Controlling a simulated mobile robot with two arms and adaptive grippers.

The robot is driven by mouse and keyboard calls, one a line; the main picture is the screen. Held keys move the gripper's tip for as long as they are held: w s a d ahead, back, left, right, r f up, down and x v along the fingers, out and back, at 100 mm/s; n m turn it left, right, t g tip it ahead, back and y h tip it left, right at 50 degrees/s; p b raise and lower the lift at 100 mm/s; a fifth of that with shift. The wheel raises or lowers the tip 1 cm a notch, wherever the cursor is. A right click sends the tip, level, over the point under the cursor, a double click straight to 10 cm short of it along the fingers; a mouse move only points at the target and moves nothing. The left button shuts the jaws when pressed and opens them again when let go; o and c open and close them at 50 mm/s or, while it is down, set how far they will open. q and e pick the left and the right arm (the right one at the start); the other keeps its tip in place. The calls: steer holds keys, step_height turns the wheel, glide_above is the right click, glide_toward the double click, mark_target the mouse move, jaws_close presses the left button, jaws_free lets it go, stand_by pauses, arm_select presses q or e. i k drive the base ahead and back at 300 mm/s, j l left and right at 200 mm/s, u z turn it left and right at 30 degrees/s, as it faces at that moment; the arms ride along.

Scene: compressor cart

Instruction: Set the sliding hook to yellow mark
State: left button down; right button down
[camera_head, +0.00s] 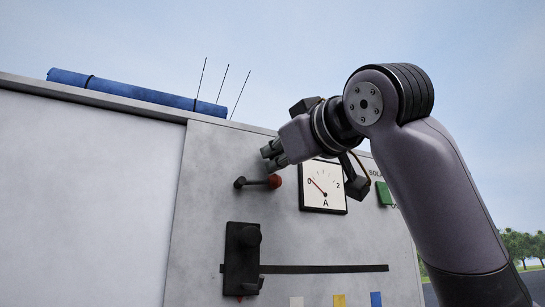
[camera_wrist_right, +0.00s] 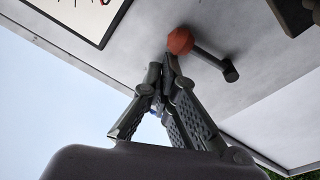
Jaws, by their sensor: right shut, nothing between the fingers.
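The sliding hook (camera_head: 242,258) is a black block with a round knob, at the left end of a dark horizontal slot (camera_head: 325,268) in the grey panel. The yellow mark (camera_head: 339,301) is below the slot, right of the hook, cut by the bottom edge of the head view. My right gripper (camera_head: 270,155) is shut and empty, above the hook and close to a red-knobbed lever. In the right wrist view its closed fingertips (camera_wrist_right: 168,66) are beside the red knob; whether they touch cannot be told. My left gripper is out of view.
The lever's red knob (camera_head: 274,181) points right. A square ammeter (camera_head: 323,187) and a green switch (camera_head: 384,194) are right of it. A white mark (camera_head: 296,301) and a blue mark (camera_head: 376,299) flank the yellow one. A blue roll (camera_head: 135,92) lies on top.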

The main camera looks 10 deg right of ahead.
mark_target(242, 277)
steer(key=k+l, duration=0.2)
steer(key=k, duration=0.25)
steer(key=k+l, duration=0.2)
steer(key=k, duration=0.25)
